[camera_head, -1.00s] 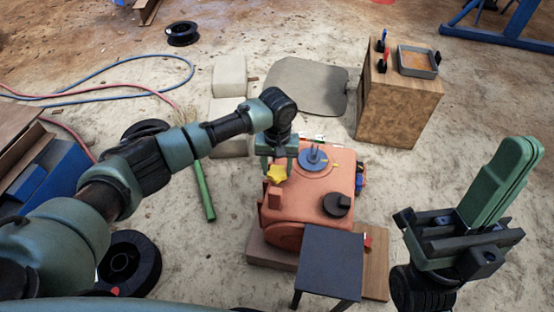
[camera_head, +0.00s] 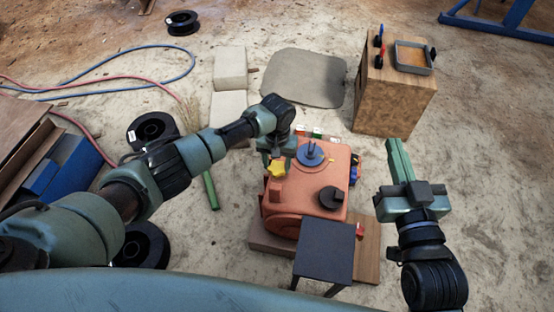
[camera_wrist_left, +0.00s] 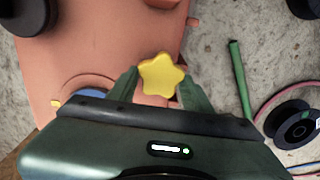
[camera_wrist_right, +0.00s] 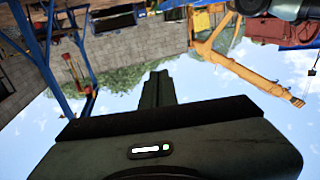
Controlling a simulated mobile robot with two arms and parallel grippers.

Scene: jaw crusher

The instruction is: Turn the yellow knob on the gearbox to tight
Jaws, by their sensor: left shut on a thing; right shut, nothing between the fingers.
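The yellow star-shaped knob (camera_head: 277,168) is on the left side of the orange gearbox (camera_head: 306,193). My left gripper (camera_head: 277,160) reaches it from above and is shut on it. In the left wrist view the knob (camera_wrist_left: 161,75) sits between the two green fingertips, next to the gearbox's orange wall (camera_wrist_left: 100,40). I cannot make out a tight marking. My right gripper (camera_head: 398,160) is shut and empty, raised in the air to the right of the gearbox. In the right wrist view its fingers (camera_wrist_right: 158,88) are together against the sky.
A dark stool-like table (camera_head: 325,250) stands in front of the gearbox. A wooden cabinet (camera_head: 392,100) with a grey tray (camera_head: 413,58) is behind on the right. A green bar (camera_head: 210,190) lies left of the gearbox. Black spools (camera_head: 152,130) and hoses are further left.

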